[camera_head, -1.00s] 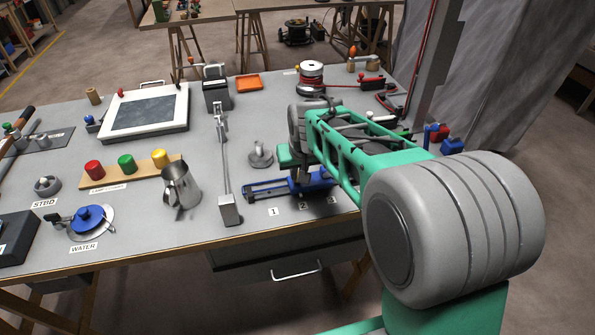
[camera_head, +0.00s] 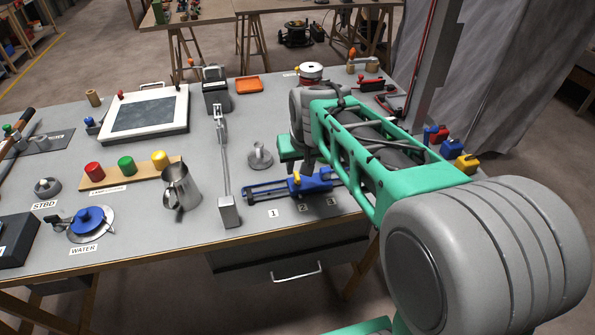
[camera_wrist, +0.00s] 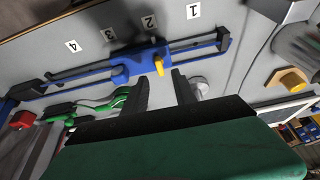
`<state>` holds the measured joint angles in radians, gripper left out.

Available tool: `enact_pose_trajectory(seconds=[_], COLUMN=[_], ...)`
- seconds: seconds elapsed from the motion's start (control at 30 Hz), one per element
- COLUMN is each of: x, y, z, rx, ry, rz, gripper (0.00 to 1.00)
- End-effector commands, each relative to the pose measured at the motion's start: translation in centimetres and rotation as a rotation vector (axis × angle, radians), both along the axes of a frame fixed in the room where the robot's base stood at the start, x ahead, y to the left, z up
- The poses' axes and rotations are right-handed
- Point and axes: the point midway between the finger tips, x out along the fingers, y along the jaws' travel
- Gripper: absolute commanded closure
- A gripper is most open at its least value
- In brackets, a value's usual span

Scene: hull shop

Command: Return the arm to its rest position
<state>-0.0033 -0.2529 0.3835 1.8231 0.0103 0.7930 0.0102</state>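My arm reaches out over the right part of the bench in the head view, its green hand end above the blue sliding carriage (camera_head: 312,183) on its rail. My gripper (camera_wrist: 161,78) shows in the wrist view as two dark fingers standing apart, with nothing held between them. The carriage's yellow lever (camera_wrist: 158,66) stands just beyond the fingertips in that view, and the fingers look clear of it. The carriage sits near label 2 (camera_head: 302,207). In the head view the fingers are mostly hidden by my arm.
A metal jug (camera_head: 180,187), a long-handled lever (camera_head: 226,170) and a grey cleat-like post (camera_head: 260,154) stand left of my arm. A winch (camera_head: 311,72) is behind it. Coloured blocks (camera_head: 451,146) stand at the right edge, near a grey mast.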

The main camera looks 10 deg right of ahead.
Motion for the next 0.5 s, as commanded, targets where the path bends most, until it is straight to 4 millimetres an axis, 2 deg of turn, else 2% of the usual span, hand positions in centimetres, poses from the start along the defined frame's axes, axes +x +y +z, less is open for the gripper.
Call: enact_pose_trajectory(seconds=[0.1, 0.2, 0.5], x=[-0.8, -1.1, -1.2], y=[0.0, 0.0, 0.0], z=[1.9, 2.6, 2.7], rx=[0.000, 0.000, 0.000], ry=[-0.001, 0.001, 0.002], rz=[0.000, 0.000, 0.000], gripper=[0.67, 0.67, 0.67])
